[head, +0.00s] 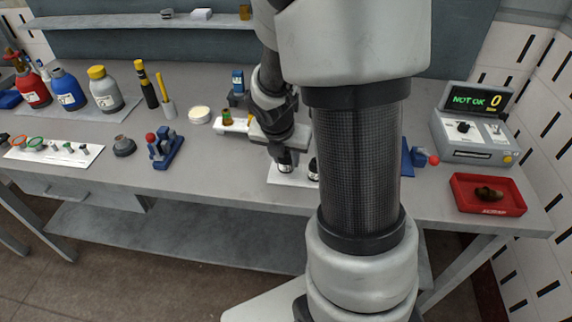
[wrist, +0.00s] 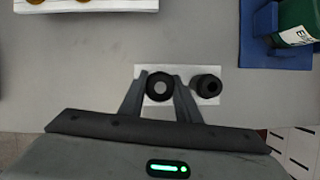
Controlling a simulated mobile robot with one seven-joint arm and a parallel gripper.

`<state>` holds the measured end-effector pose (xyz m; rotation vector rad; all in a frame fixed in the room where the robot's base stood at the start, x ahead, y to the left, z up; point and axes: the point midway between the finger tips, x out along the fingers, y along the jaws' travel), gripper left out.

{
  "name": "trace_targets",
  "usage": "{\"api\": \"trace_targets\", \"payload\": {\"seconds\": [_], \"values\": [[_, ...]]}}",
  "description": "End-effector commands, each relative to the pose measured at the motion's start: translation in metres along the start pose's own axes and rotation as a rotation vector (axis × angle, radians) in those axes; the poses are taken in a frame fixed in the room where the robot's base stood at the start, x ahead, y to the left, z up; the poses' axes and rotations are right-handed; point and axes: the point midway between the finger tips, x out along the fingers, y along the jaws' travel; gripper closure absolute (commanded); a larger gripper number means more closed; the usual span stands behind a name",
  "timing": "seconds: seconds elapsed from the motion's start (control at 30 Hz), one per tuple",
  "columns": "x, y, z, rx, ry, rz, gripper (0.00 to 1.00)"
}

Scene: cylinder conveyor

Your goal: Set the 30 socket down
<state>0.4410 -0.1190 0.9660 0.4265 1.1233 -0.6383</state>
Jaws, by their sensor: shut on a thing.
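My gripper (head: 284,156) points down over a small white mat (head: 283,180) near the front of the bench. Its fingers, also in the wrist view (wrist: 160,82), are shut on a dark round socket (wrist: 160,88) with a lighter centre, taken here as the 30 socket; no size mark is readable. The held socket (head: 285,166) is over the mat's left part. I cannot tell whether it touches the mat. A second black socket (wrist: 207,86) stands upright on the mat just right of the fingers; it shows partly behind my arm in the head view (head: 313,169).
A blue fixture (head: 418,157) with a red knob is to the right, partly behind my arm. A tester (head: 475,135) reads NOT OK, 0. A red tray (head: 488,207) holds a brown part. Bottles and a blue stand (head: 165,150) are left. Bare bench lies left of the mat.

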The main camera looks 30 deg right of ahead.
Motion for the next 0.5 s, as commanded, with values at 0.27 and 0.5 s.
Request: {"api": "trace_targets", "payload": {"seconds": [0.27, 0.5], "values": [[0.0161, 0.0004, -0.0065, 0.000, -0.001, 0.001, 0.95], [0.0195, 0.0002, -0.0080, -0.001, 0.000, 0.000, 0.67]]}}
